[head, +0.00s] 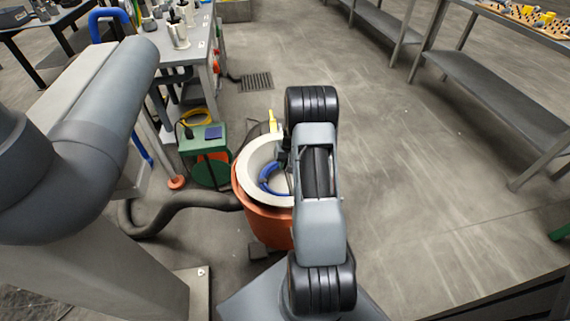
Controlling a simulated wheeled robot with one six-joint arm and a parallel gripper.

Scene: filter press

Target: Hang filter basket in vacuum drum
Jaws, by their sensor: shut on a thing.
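The orange vacuum drum (262,222) stands on the floor near the middle of the head view. A pale, wide-rimmed round piece, which looks like the filter basket (252,163), is at the drum's mouth. A blue ring (266,180) shows inside its opening. My gripper (284,158) is at the right side of this rim, shut on the basket as far as I can see. My arm hides the right part of the basket and drum. I cannot tell whether the rim rests on the drum or is held just above it.
A dark hose (180,202) runs from the drum to the left. A green machine (204,140) stands close behind left, by a workbench (185,50) with metal vessels. A yellow-tipped part (272,122) rises behind the drum. The floor to the right is clear up to grey shelving (490,100).

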